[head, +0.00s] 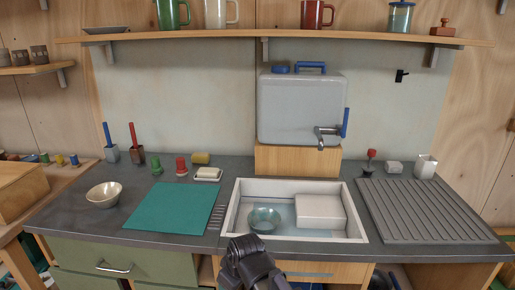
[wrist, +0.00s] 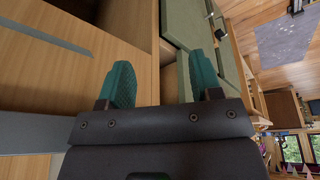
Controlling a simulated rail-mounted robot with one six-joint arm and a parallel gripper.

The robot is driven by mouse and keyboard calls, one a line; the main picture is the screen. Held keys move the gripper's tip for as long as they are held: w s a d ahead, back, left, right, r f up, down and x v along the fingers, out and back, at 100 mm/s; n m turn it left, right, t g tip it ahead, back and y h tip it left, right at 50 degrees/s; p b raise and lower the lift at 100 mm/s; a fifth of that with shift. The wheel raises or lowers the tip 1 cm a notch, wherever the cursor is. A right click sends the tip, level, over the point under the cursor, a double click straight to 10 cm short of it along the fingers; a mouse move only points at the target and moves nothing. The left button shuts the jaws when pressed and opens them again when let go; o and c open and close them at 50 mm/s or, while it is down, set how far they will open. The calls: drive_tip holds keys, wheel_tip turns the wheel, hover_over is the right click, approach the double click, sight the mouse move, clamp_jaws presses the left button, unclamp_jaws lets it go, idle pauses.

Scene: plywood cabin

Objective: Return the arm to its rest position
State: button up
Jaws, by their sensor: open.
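My arm (head: 250,262) shows at the bottom middle of the head view, in front of the sink's front edge. Its gripper end is not clear there. In the wrist view my gripper (wrist: 163,85) is open, with two teal fingertips apart and nothing between them. Behind the fingers are wooden cabinet fronts (wrist: 60,60) and a green drawer front (wrist: 190,22), seen turned on their side.
The sink (head: 232,215) holds a greenish bowl (head: 264,219) and a white block (head: 320,211). A teal mat (head: 172,207), a cream bowl (head: 104,194) and a ribbed drainer (head: 428,212) lie on the counter. A shelf (head: 280,36) with mugs runs above.

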drive_tip(key=s+d+f+m+g+h, duration=0.15)
drive_tip(key=d+m, duration=0.35)
drive_tip(key=d, duration=0.7)
drive_tip(key=s+d+f+m+g+h, duration=0.15)
drive_tip(key=d+m, duration=0.35)
drive_tip(key=d, duration=0.7)
wheel_tip(320, 180, up, 17)
drive_tip(key=p, duration=1.5)
drive_tip(key=shift+d+m+p, duration=0.3)
drive_tip(key=shift+d+p, duration=0.05)
drive_tip(key=shift+p, duration=0.05)
